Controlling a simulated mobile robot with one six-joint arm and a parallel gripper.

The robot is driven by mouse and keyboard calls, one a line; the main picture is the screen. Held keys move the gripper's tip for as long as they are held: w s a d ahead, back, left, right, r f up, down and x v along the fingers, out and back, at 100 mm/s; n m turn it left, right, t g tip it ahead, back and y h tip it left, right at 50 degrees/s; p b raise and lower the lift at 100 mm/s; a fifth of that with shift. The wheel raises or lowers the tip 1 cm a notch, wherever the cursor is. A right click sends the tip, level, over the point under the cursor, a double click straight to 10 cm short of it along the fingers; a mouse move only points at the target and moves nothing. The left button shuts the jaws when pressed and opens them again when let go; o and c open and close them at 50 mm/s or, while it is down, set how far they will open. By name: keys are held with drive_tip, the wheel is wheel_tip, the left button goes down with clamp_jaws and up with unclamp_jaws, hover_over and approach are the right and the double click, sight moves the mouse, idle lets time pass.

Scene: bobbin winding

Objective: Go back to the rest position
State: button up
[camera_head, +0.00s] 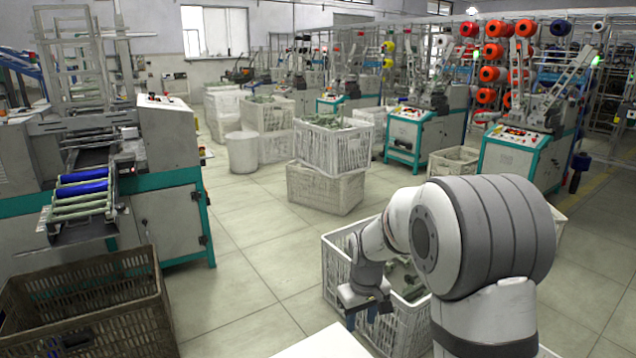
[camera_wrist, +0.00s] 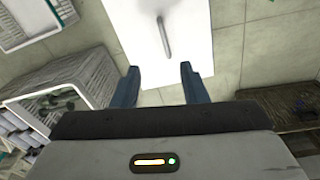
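My gripper (camera_head: 361,316) hangs low in front of the white crate in the head view. In the wrist view its two dark blue fingers (camera_wrist: 160,84) are spread apart with nothing between them. Beyond the fingertips lies a white flat surface (camera_wrist: 185,60); its corner also shows at the bottom of the head view (camera_head: 325,346). A slim grey rod (camera_wrist: 163,38) lies on that surface, apart from the fingers. It is hidden in the head view.
A white crate (camera_head: 335,262) with grey-green pieces stands behind my gripper. A dark brown crate (camera_head: 120,318) is at the front left. A winding machine (camera_head: 165,215) with blue and green rollers (camera_head: 82,188) stands at left. Stacked white crates (camera_head: 332,150) stand farther back. The middle floor is clear.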

drive_tip(key=s+d+r+m+t+p, duration=0.1)
drive_tip(key=s+d+r+m+p, duration=0.1)
drive_tip(key=s+r+p, duration=0.7)
drive_tip(key=s+d+r+m+p, duration=0.2)
drive_tip(key=s+r+p, duration=0.7)
drive_tip(key=s+r, duration=0.6)
wheel_tip(320, 180, up, 7)
drive_tip(key=shift+s+d+f+m+t, duration=0.1)
drive_tip(key=shift+s+d+m+t, duration=0.2)
drive_tip(key=shift+s+d+t, duration=0.15)
